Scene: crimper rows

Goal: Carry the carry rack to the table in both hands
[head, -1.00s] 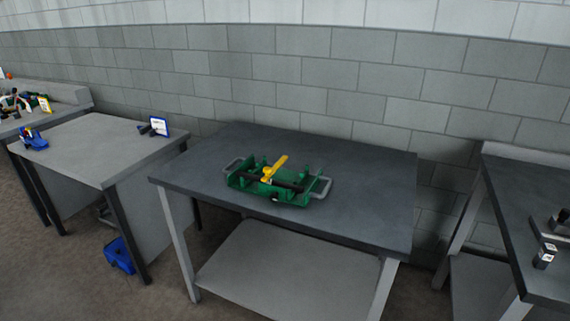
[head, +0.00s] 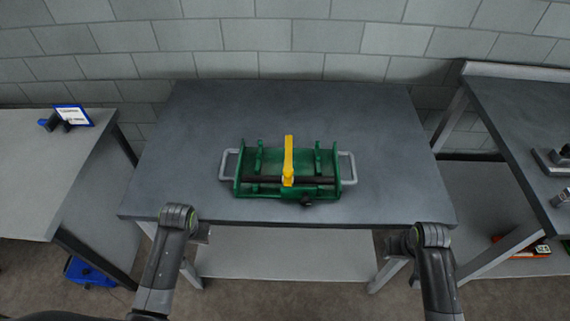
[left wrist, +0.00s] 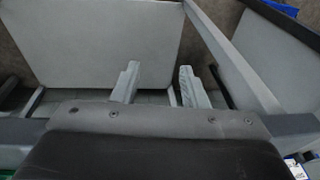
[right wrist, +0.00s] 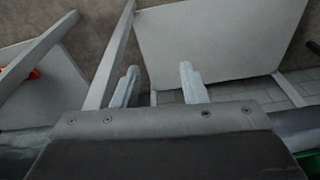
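The carry rack (head: 262,190) is a green tray with grey loop handles at its left and right ends. It sits on a dark grey table (head: 350,115), near the front edge. A yellow-handled tool (head: 288,160) and a dark bar lie in or across it. My left gripper (left wrist: 156,85) is open and empty, its fingers apart, in front of and below the table edge. My right gripper (right wrist: 160,85) is also open and empty. In the head view both arms show at the table's front edge, and the fingers are mostly hidden behind them.
A lighter table (head: 45,170) with a small blue-framed card (head: 74,115) stands at the left. A dark bench (head: 510,125) with metal parts stands at the right. The tabletop around the rack is clear. A lower shelf (head: 285,252) runs under the table.

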